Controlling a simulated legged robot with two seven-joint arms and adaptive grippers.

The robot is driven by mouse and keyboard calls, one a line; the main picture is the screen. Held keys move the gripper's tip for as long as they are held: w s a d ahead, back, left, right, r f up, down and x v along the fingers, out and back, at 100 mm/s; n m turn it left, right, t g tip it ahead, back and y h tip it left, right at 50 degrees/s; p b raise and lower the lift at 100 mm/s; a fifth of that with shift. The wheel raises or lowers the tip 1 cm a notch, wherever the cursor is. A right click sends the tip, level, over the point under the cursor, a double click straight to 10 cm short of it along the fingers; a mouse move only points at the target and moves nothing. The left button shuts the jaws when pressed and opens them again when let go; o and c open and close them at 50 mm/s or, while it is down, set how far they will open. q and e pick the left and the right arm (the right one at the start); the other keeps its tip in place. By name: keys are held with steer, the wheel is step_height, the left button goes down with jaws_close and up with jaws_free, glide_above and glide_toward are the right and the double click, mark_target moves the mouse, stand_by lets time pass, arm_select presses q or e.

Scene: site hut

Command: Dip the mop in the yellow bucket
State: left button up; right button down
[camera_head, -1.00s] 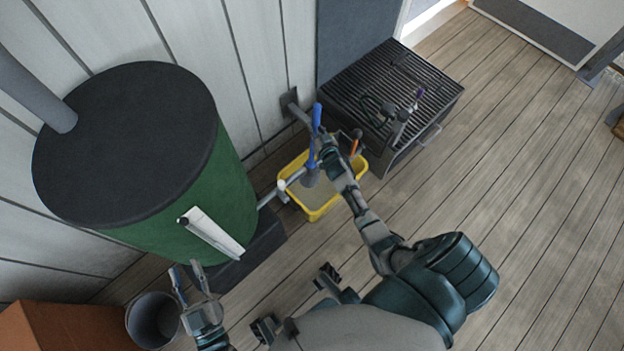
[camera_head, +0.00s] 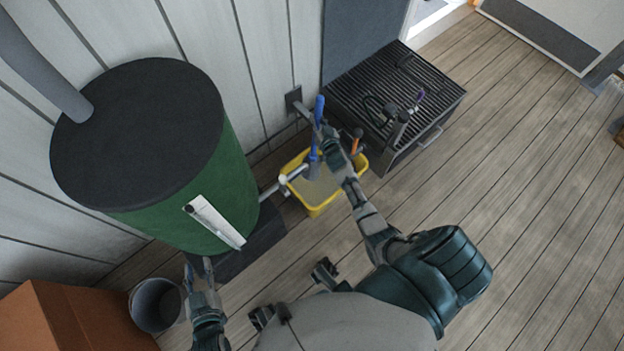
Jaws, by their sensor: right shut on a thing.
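The yellow bucket (camera_head: 321,205) stands on the floor between the green tank and the grated box, with greyish contents inside. The mop (camera_head: 319,108) has a blue handle and a darker lower end. My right gripper (camera_head: 322,135) is shut on the mop and holds it upright over the bucket's far left part. I cannot tell whether the mop's lower end (camera_head: 312,170) touches the contents. My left gripper (camera_head: 198,268) is at lower left, beside the grey bin and away from the mop; its fingers are apart and empty.
A green tank (camera_head: 225,185) with a black lid and pipes stands left of the bucket. A black grated box (camera_head: 395,85) with tools on top stands close right. A grey bin (camera_head: 156,304) and orange box (camera_head: 70,318) are lower left.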

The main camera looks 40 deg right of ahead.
mark_target(318, 115)
steer(key=shift+r, duration=0.1)
stand_by(0.3)
step_height(318, 115, up, 4)
steer(key=p, duration=0.3)
steer(key=shift+r+p, duration=0.1)
steer(key=shift+p, duration=0.2)
arm_select(q)
steer(key=shift+t, duration=0.3)
steer(key=r, duration=0.5)
steer(key=shift+w, duration=0.25)
steer(key=shift+f, duration=0.1)
arm_select(e)
steer(key=shift+f, duration=0.25)
